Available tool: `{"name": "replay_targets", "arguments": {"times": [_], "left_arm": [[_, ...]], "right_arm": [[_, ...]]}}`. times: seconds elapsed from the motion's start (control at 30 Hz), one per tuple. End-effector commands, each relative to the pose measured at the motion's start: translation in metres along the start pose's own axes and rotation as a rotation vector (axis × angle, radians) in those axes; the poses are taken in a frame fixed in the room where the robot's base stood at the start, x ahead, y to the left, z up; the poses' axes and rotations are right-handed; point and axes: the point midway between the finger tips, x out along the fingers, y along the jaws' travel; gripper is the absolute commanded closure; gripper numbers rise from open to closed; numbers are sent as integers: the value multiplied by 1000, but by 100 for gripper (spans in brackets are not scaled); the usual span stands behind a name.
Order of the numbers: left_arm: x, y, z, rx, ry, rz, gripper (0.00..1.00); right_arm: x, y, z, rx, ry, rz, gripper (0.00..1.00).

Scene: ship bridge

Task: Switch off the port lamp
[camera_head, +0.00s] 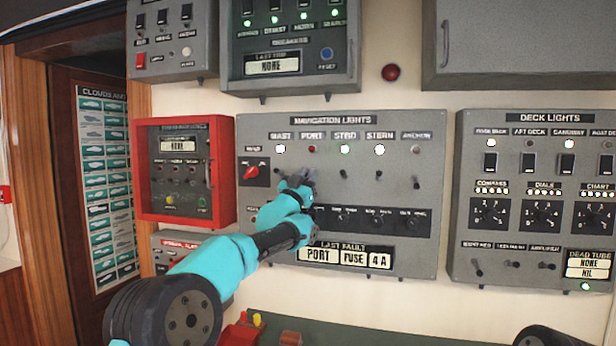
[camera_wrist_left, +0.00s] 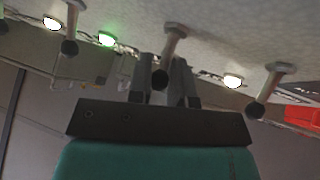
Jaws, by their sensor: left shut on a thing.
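The grey navigation lights panel (camera_head: 430,200) has a row of lamps with toggle levers below. My left gripper (camera_head: 298,184) is at the panel below the port lamp and hides the port switch in the head view. In the left wrist view, the port toggle lever (camera_wrist_left: 172,45) is between the fingers of my left gripper (camera_wrist_left: 165,85), which is shut on it. The port lamp is hidden there. My right gripper is out of view.
Neighbouring levers stand close: the mast lever (camera_wrist_left: 268,88) and the starboard lever (camera_wrist_left: 70,28). A red rotary knob (camera_head: 254,171) is left of the gripper. A red-framed panel (camera_head: 226,180) is further left, and the deck lights panel (camera_head: 535,150) is to the right.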

Motion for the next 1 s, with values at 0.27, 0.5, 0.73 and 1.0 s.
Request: {"name": "replay_targets", "arguments": {"times": [0.27,0.5,0.73,1.0], "left_arm": [[0,0,0,-1,-1,1,62],[0,0,0,0,-2,1,56],[-4,0,0,-1,-2,1,56],[-25,0,0,-1,-4,1,56]], "right_arm": [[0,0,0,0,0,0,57],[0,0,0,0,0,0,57],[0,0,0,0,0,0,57],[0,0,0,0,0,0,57]]}}
